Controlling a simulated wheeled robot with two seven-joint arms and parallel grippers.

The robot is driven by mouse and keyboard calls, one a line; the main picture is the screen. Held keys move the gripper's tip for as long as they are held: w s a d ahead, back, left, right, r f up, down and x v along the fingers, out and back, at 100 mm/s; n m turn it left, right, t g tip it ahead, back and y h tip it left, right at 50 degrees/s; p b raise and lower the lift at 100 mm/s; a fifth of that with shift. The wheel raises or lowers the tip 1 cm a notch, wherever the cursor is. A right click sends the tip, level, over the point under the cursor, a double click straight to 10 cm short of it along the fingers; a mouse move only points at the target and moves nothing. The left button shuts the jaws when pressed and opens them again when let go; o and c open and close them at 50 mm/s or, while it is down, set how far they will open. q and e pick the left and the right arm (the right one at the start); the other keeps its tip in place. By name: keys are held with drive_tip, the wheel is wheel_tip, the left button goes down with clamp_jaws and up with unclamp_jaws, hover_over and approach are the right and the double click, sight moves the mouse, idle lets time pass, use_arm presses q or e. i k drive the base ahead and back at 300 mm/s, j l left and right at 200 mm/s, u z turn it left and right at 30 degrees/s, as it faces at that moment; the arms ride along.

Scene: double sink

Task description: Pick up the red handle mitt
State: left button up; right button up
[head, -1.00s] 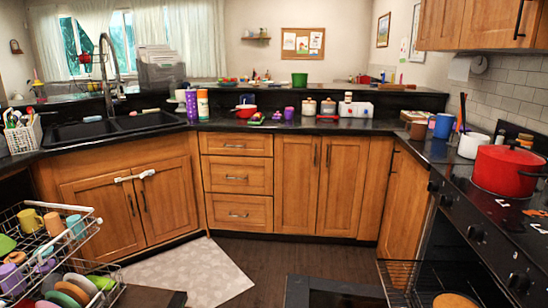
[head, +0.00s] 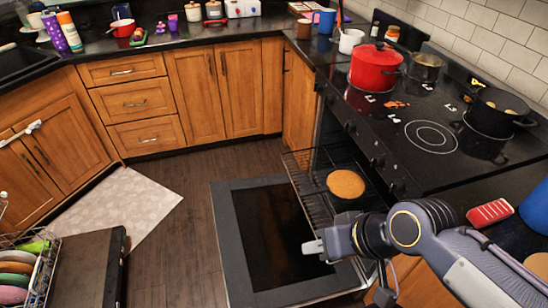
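A red mitt with pale stripes (head: 490,212), which looks like the handle mitt, lies on the dark counter at the right, beyond my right arm. My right gripper (head: 314,247) reaches in from the lower right, over the open oven door. It is well to the left of the mitt and not touching it. Only a pale tip shows, so I cannot tell how far its fingers are apart. Nothing is seen held in it. My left gripper is not in view.
The oven door (head: 275,235) hangs open, with a rack (head: 308,172) pulled out under a round brown item (head: 346,184). A red pot (head: 375,67) and a black pan (head: 497,112) stand on the stove. A blue object (head: 537,208) stands beside the mitt. A dish rack (head: 42,277) is at lower left.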

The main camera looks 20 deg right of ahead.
sight(482, 217)
drive_tip(key=z, duration=2.5)
drive_tip(key=l+u, duration=0.1)
drive_tip(key=u, duration=0.3)
drive_tip(key=i+l+u, duration=0.1)
drive_tip(key=u, duration=0.3)
drive_tip(key=l+u, duration=0.1)
drive_tip(key=u, duration=0.35)
drive_tip(key=l+u, duration=0.15)
drive_tip(key=u, duration=0.25)
drive_tip(key=l+u, duration=0.1)
drive_tip(key=u, duration=0.3)
